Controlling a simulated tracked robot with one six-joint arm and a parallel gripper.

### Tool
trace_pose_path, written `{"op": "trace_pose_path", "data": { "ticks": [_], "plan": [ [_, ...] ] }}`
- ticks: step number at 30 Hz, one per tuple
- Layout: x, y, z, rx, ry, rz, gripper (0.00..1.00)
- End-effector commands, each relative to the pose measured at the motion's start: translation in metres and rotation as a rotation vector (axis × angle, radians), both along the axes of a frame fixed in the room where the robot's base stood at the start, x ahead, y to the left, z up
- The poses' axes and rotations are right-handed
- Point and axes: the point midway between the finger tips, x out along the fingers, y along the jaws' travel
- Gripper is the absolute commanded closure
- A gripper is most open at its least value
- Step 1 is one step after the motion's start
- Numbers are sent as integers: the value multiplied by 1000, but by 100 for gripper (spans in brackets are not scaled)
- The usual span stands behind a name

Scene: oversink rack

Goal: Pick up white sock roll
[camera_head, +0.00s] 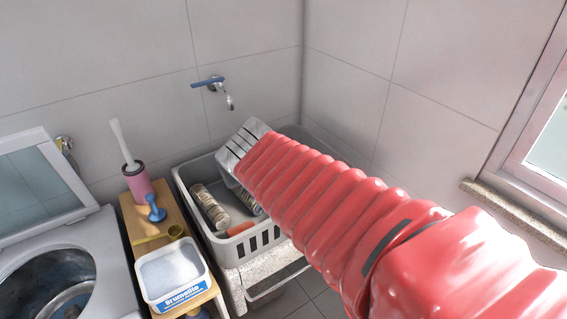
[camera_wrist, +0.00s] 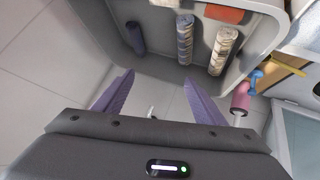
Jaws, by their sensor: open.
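Two pale rolls with darker markings lie in the grey basket (camera_head: 260,240); I cannot tell for sure which is the white sock roll. One pale roll (camera_head: 210,207) lies at the basket's left side and also shows in the wrist view (camera_wrist: 223,50). The other pale roll (camera_wrist: 184,40) lies beside it, partly hidden by my arm in the head view. A dark roll (camera_wrist: 136,37) lies apart from them, near the basket wall. My gripper (camera_wrist: 159,78) is open and empty, its purple fingers spread, apart from the rolls. The head view hides its fingers.
An orange block (camera_wrist: 224,13) lies in the basket near the rolls. Left of the basket, a wooden shelf (camera_head: 150,228) holds a pink brush holder (camera_head: 139,184), a blue object (camera_head: 155,209) and a white tub (camera_head: 172,271). A tap (camera_head: 212,84) projects from the wall above the basket.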

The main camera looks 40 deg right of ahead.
Motion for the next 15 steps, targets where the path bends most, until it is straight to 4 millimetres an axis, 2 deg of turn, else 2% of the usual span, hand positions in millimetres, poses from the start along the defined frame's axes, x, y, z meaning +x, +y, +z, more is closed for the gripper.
{"op": "trace_pose_path", "data": {
  "ticks": [1, 6, 15],
  "plan": [
    [7, -15, 1, -23, -12, -15, 36],
    [30, -59, 7, -93, -61, -28, 36],
    [61, -122, -2, -156, -109, 11, 36]
  ]
}}
